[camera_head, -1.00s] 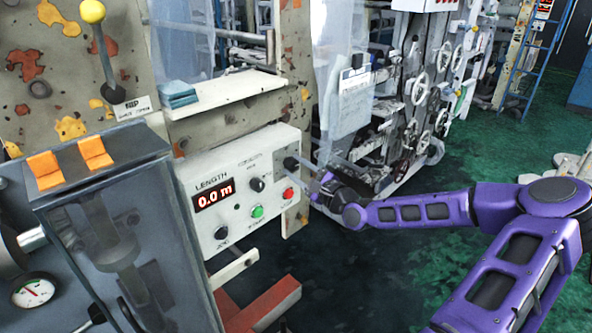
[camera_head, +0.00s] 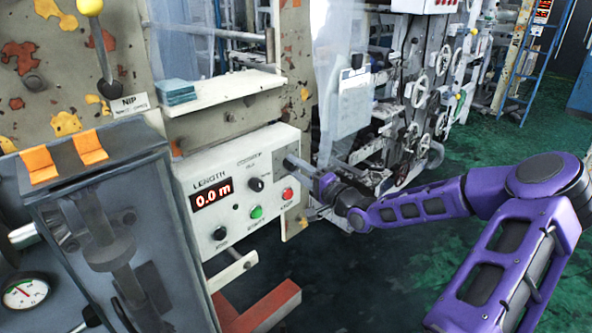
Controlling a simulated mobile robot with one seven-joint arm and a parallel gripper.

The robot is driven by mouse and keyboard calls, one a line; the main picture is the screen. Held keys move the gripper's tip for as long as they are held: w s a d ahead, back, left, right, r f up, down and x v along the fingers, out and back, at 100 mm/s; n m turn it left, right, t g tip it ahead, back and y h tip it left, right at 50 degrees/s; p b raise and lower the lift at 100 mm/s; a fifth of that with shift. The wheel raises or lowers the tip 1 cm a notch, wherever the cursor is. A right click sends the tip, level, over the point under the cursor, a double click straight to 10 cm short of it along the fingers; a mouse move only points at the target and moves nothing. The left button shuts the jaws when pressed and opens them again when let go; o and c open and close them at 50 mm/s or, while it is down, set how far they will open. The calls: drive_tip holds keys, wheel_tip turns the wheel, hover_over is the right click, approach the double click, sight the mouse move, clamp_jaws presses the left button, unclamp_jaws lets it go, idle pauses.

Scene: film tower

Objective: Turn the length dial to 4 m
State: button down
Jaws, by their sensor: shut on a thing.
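The white control panel (camera_head: 238,150) stands left of centre, with a red display (camera_head: 211,193) under the word LENGTH that reads 0.0 m. My gripper (camera_head: 296,163) is at the panel's upper right corner, shut on a dark knob (camera_head: 288,162) there. The fingers cover part of this knob, so its pointer and scale cannot be read. Another black knob (camera_head: 256,184) sits left of it, and a further one (camera_head: 219,233) is at the lower left. A green button (camera_head: 256,212) and a red button (camera_head: 287,194) lie below my gripper.
A grey housing with orange pads (camera_head: 91,147) stands close at the left. A white shelf with blue cloths (camera_head: 175,92) is above the panel. A red beam (camera_head: 268,306) juts out below. Machine rollers and handwheels (camera_head: 419,93) stand behind my gripper.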

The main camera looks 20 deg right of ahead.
drive_tip(key=n, duration=0.5)
drive_tip(key=shift+y+b, duration=0.3)
drive_tip(key=n, duration=0.2)
drive_tip(key=n+b, duration=0.1)
drive_tip(key=n, duration=0.1)
drive_tip(key=shift+d+g+y, duration=0.1)
drive_tip(key=shift+g+y, duration=0.2)
drive_tip(key=n+b, duration=0.1)
drive_tip(key=n, duration=0.4)
drive_tip(key=shift+w, duration=0.1)
drive_tip(key=n+b, duration=0.2)
drive_tip(key=n, duration=0.2)
drive_tip(key=shift+g, duration=0.4)
drive_tip(key=shift+r+n+g+h+b, duration=0.2)
drive_tip(key=shift+n+b, duration=0.3)
drive_tip(key=shift+n, duration=3.25)
drive_tip(key=shift+r+n+g+h+b, duration=0.1)
drive_tip(key=shift+n+g+h+b, duration=0.3)
drive_tip(key=shift+n, duration=3.35)
drive_tip(key=shift+d, duration=0.1)
